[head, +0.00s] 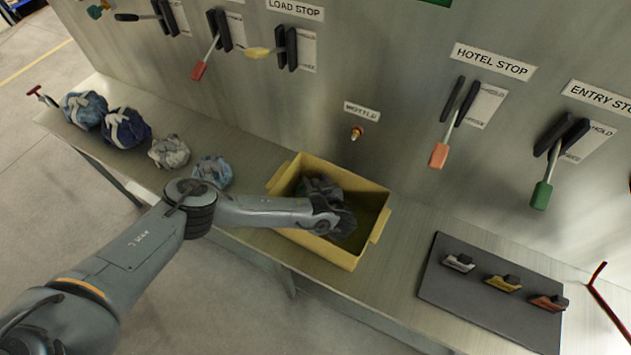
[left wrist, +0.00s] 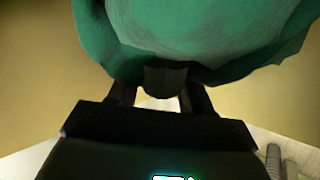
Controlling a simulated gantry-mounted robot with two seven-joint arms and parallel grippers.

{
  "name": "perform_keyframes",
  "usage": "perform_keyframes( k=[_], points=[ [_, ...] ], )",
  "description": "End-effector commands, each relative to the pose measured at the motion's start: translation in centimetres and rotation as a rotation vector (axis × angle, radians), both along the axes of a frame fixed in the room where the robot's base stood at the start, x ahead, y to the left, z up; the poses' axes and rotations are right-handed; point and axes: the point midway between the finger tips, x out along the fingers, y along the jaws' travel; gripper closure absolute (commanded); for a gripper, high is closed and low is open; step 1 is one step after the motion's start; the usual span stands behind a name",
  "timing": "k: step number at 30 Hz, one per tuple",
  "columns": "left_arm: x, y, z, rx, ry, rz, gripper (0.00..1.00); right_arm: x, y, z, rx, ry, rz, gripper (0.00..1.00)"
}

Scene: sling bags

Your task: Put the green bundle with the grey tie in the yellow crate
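The yellow crate (head: 375,190) stands on the bench in the middle of the head view. My left gripper (head: 332,222) is inside the crate's outline, seen from above. In the left wrist view the green bundle (left wrist: 200,35) fills the top, right in front of my left gripper (left wrist: 160,88). The fingers close on a dark piece at the bundle's underside, which looks like its tie. Yellow walls show on both sides. In the head view the bundle is dark and mostly hidden by the gripper; whether it touches the crate floor cannot be told. My right gripper is out of view.
Left of the crate lie a light blue bundle (head: 213,171), a grey one (head: 169,152), a dark blue one (head: 126,128) and a blue one (head: 84,110). A dark board with tagged clips (head: 450,290) lies right. Levers (head: 439,154) jut from the wall panel behind.

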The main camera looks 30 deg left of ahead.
Motion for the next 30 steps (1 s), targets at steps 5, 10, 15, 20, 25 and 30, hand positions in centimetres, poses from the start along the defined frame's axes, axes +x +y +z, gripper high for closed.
perform_keyframes(
  k=[5,10,15,20,25,30],
  points=[
    [0.0,0.0,0.1,-0.001,-0.001,0.0,0.5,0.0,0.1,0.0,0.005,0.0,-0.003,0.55],
    [-0.5,-0.6,0.3,-0.001,0.0,-0.002,0.5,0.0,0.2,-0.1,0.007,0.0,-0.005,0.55],
    [-1.8,-2.2,1.0,-0.002,0.001,-0.002,0.5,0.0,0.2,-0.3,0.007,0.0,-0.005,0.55],
    [-3.2,-3.8,1.8,-0.002,0.0,0.0,0.5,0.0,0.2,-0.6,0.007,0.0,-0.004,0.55],
    [-4.2,-5.1,2.4,-0.002,-0.002,0.0,0.5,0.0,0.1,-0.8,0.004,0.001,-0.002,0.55],
    [-4.5,-5.4,2.7,-0.001,-0.001,0.0,0.5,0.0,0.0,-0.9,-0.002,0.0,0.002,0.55]
  ],
)
